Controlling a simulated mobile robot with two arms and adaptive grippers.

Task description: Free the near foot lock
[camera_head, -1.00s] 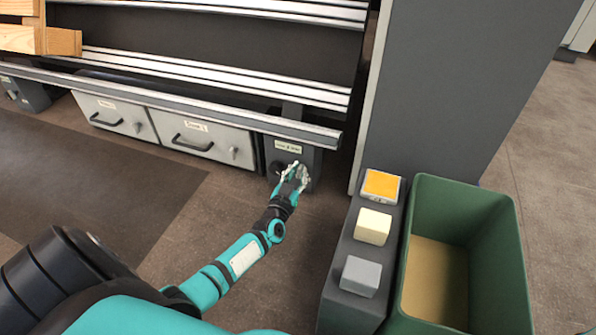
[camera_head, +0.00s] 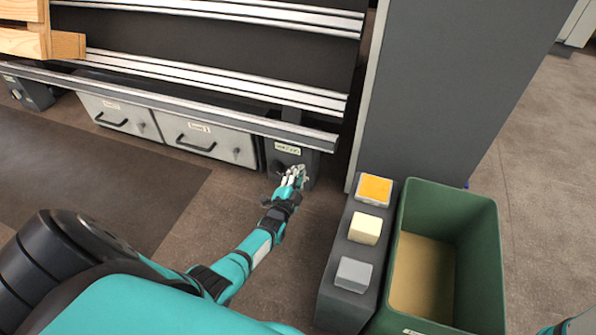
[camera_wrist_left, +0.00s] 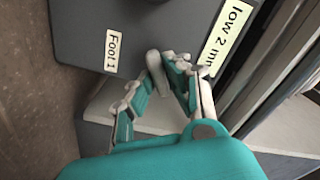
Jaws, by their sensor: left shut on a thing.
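The near foot block (camera_head: 296,163) is a dark grey box at the right end of the conveyor frame's lower rail, with a pale label. In the left wrist view its face (camera_wrist_left: 90,38) carries a "Foot 1" tag and a second label partly reading "low 2". A light grey lever (camera_wrist_left: 154,62) sticks out from that face. My left gripper (camera_head: 292,176) is at the front of the block, and in the wrist view its fingers (camera_wrist_left: 158,92) are shut on the lever, one on each side. The lever's lower end is partly hidden by the fingers. My right gripper is out of view.
Two grey drawers (camera_head: 208,140) sit left of the block under the rail (camera_head: 200,108). A grey cabinet (camera_head: 440,90) stands to the right.

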